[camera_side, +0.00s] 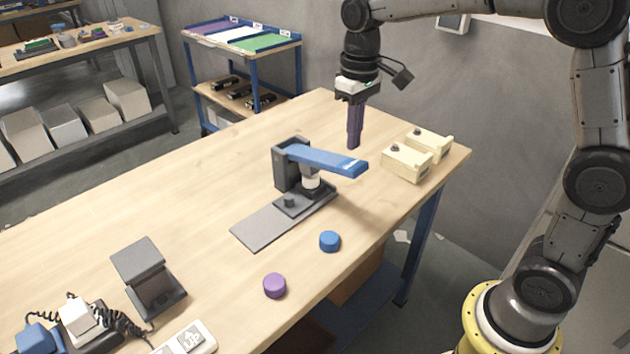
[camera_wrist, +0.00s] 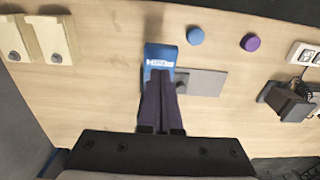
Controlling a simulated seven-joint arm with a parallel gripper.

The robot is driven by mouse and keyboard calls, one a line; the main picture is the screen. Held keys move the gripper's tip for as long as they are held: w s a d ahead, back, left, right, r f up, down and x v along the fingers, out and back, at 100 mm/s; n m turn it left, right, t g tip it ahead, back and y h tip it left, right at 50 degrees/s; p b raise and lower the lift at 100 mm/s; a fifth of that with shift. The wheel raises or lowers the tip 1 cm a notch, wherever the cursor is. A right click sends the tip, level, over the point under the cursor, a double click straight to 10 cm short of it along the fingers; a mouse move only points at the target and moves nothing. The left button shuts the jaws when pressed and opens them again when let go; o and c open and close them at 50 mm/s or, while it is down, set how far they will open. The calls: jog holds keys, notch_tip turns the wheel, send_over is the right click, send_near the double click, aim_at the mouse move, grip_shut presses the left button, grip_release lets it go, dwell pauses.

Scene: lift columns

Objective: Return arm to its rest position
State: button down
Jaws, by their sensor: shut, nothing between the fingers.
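My gripper (camera_side: 354,140) points straight down with its purple fingers together, in the air over the far right part of the table. Nothing is between the fingers. In the wrist view the gripper (camera_wrist: 160,75) reaches in from the bottom, and its fingertips overlap the blue lever in the picture. The press with a blue lever (camera_side: 328,160) stands left of my gripper in the side view, on a grey plate (camera_side: 262,230). The lever also shows in the wrist view (camera_wrist: 160,54).
Two cream blocks (camera_side: 406,163) with dark knobs stand right of my gripper. A blue puck (camera_side: 329,241) and a purple puck (camera_side: 275,285) lie near the front edge. A dark stand (camera_side: 148,275) and a white button box (camera_side: 188,341) are at front left. The wooden table (camera_side: 130,205) is otherwise mostly clear.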

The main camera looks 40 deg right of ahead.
jog(key=s+r+t, duration=0.3)
jog(key=s+r, duration=0.4)
jog(key=s, duration=0.4)
jog(key=s+f+t, duration=0.2)
jog(key=s+f, duration=0.4)
jog(key=s, duration=0.5)
jog(key=shift+s+f+t, duration=0.2)
jog(key=shift+f+t, duration=0.1)
jog(key=shift+f, duration=0.05)
